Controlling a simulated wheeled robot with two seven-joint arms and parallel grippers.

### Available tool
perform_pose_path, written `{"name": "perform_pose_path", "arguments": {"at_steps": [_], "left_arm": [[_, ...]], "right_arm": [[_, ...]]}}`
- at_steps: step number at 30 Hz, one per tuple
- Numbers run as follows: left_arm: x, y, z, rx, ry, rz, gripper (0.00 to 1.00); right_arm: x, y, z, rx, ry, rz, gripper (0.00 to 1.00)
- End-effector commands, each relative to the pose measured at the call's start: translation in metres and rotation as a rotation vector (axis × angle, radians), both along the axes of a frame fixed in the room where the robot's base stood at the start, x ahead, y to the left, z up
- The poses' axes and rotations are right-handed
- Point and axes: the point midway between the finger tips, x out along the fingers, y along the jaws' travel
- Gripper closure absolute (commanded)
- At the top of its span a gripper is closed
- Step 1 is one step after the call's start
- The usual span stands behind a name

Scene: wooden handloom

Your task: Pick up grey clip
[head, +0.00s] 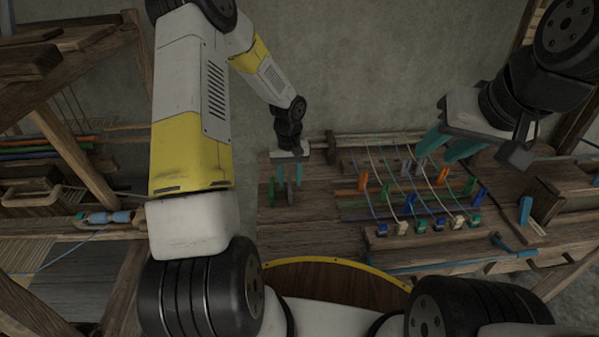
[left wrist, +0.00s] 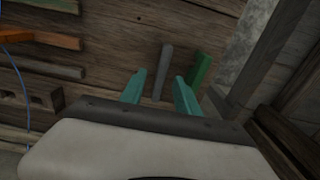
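The grey clip (left wrist: 164,68) stands on the wooden board, between and slightly beyond the fingertips of my left gripper (left wrist: 160,78) in the left wrist view. The teal fingers are spread, with a gap on each side of the clip. In the head view my left gripper (head: 289,180) points down at the left end of the board, and its fingers partly hide the grey clip (head: 291,194). My right gripper (head: 436,158) is open and empty above the right part of the board.
A green clip (left wrist: 201,68) stands close beside the grey one, just outside a left finger. Several coloured clips with threads, including an orange one (head: 362,181), fill the board's middle. The loom frame (head: 75,150) stands at the left.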

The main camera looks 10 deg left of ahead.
Motion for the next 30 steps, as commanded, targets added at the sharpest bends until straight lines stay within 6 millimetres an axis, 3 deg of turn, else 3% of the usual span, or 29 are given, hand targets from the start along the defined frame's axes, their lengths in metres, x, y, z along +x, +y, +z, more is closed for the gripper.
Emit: {"name": "perform_pose_path", "arguments": {"at_steps": [6,15,16,21,22,30], "left_arm": [[-0.002,0.000,-0.032,-0.002,0.002,0.000,0.62],[-0.001,0.001,-0.038,-0.001,0.000,0.000,0.62],[-0.001,0.001,-0.038,-0.001,-0.001,0.001,0.64],[-0.001,0.001,-0.038,-0.001,-0.001,0.000,0.97],[-0.001,0.001,-0.038,-0.001,-0.001,0.000,1.00],[-0.001,0.001,-0.038,-0.001,-0.001,0.000,1.00]], "right_arm": [[0.000,0.000,0.000,0.000,0.000,0.000,0.64],[0.000,0.000,0.000,0.000,0.000,0.000,0.64],[0.000,0.000,0.000,0.000,0.000,0.000,0.64],[0.000,0.000,0.000,0.000,0.000,0.000,0.64],[0.000,0.000,0.000,0.000,0.000,0.000,0.64],[0.000,0.000,0.000,0.000,0.000,0.000,0.64]]}}
